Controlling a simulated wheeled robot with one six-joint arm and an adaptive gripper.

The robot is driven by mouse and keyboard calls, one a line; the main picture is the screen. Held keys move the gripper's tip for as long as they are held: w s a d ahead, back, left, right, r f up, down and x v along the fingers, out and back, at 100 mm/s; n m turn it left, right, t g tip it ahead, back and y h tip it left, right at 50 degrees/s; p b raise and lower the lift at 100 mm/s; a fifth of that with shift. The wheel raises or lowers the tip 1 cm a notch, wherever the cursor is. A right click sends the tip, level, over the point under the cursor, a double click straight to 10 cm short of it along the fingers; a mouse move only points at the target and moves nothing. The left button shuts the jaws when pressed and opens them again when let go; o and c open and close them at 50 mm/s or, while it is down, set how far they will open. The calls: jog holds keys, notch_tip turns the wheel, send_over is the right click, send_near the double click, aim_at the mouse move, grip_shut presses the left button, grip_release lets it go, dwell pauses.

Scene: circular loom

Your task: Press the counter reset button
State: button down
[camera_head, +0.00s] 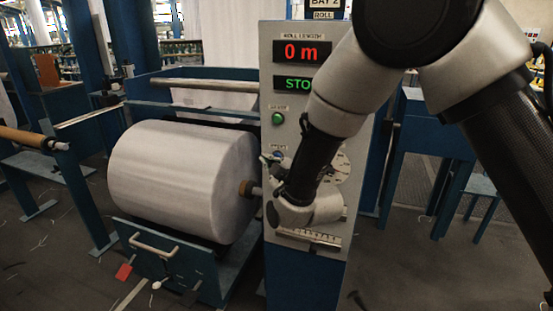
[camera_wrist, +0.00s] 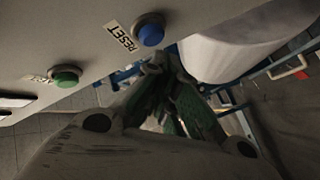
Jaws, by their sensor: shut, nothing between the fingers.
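The counter reset button is a round blue button (camera_wrist: 150,30) beside a RESET label (camera_wrist: 119,36) on the grey panel. In the head view the blue button (camera_head: 279,155) shows just above my gripper, partly covered. My gripper (camera_wrist: 160,60) is shut and empty in the wrist view, its fingertips close below the blue button in the picture. I cannot tell whether they touch it. In the head view my gripper (camera_head: 267,162) is small and partly hidden by my wrist. The red display (camera_head: 302,52) on the panel reads 0 m.
A green button (camera_head: 278,118) sits above the blue one and also shows in the wrist view (camera_wrist: 66,74). A green STO display (camera_head: 298,84) is partly hidden by my arm. A large white roll (camera_head: 180,180) stands left of the panel, with a blue frame below.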

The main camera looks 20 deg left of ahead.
jog(key=s, duration=0.5)
jog(key=shift+a, duration=0.15)
dwell(0.3)
dwell(0.4)
